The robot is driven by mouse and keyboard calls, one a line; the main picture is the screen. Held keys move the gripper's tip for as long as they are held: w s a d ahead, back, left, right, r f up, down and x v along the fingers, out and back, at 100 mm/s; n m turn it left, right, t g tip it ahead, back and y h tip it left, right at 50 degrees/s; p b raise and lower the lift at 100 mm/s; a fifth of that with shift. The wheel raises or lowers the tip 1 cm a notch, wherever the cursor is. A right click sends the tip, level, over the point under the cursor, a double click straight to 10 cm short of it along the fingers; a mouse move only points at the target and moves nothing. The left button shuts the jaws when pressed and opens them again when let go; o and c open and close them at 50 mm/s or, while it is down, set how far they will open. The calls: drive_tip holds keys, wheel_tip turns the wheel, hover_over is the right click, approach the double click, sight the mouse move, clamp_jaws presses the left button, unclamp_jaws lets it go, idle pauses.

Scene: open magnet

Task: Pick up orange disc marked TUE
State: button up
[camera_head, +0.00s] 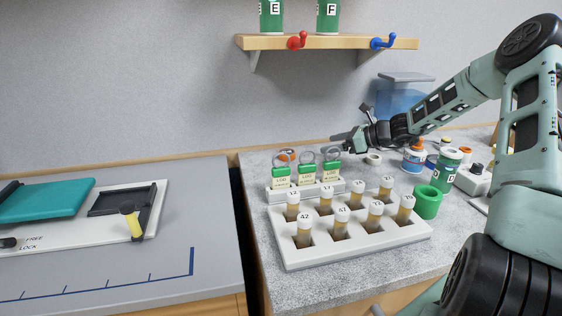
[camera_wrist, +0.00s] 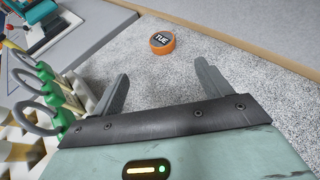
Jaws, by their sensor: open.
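The orange disc (camera_wrist: 162,45) lies flat on the speckled counter in the wrist view, with a dark top label reading TUE. In the head view an orange patch (camera_head: 286,155) shows behind the left green-topped tag and seems to be this disc, mostly hidden. My gripper (camera_wrist: 163,84) is open and empty, with its two fingers spread apart. The disc lies ahead of the fingertips, roughly centred between them and apart from both. In the head view my gripper (camera_head: 342,142) is above the back of the counter, to the right of the disc.
Green-topped ringed tags (camera_head: 307,172) stand in a white holder close beside my gripper. A white rack (camera_head: 350,238) of capped tubes stands in front. The wall and a shelf (camera_head: 330,42) with hooks are behind. Bottles (camera_head: 414,157) stand right. Counter around the disc is clear.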

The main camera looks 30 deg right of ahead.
drive_tip(key=p, duration=0.2)
approach(288, 152)
drive_tip(key=x, duration=0.4)
drive_tip(key=shift+w+a, duration=0.1)
drive_tip(key=shift+a, duration=0.1)
drive_tip(key=shift+p+x, duration=0.55)
drive_tip(key=shift+x, duration=2.35)
drive_tip(key=shift+w+d+f, duration=0.1)
drive_tip(key=c, duration=1.1)
